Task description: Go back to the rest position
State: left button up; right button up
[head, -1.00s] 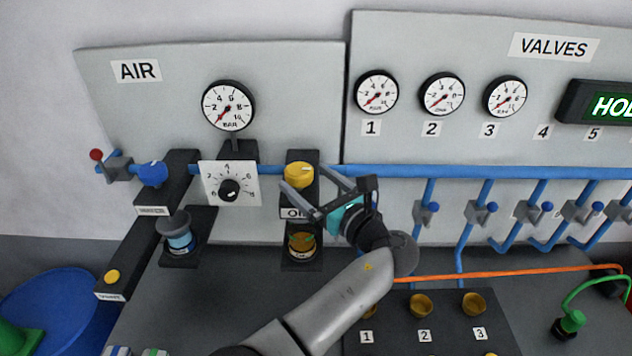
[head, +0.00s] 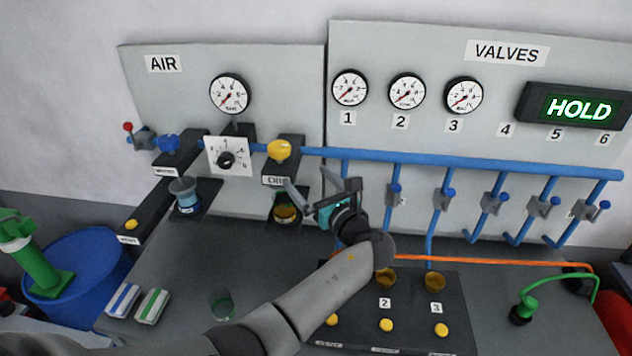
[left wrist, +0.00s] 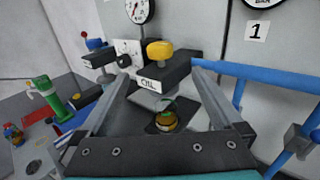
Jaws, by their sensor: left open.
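My left gripper (head: 306,192) is open and empty in the head view, in front of the oil unit with the yellow knob (head: 279,151). In the left wrist view its two fingers (left wrist: 158,95) stand wide apart, with the yellow knob (left wrist: 160,52) beyond and between them. Nothing is between the fingertips. A glass bowl with brownish content (head: 287,212) sits under the oil unit, partly hidden by the gripper. My right gripper is in neither view.
A blue pipe (head: 480,166) with several valve drops runs along the wall panel. A black block with yellow buttons (head: 386,325) stands below my left forearm. An orange hose (head: 480,261) crosses the bench.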

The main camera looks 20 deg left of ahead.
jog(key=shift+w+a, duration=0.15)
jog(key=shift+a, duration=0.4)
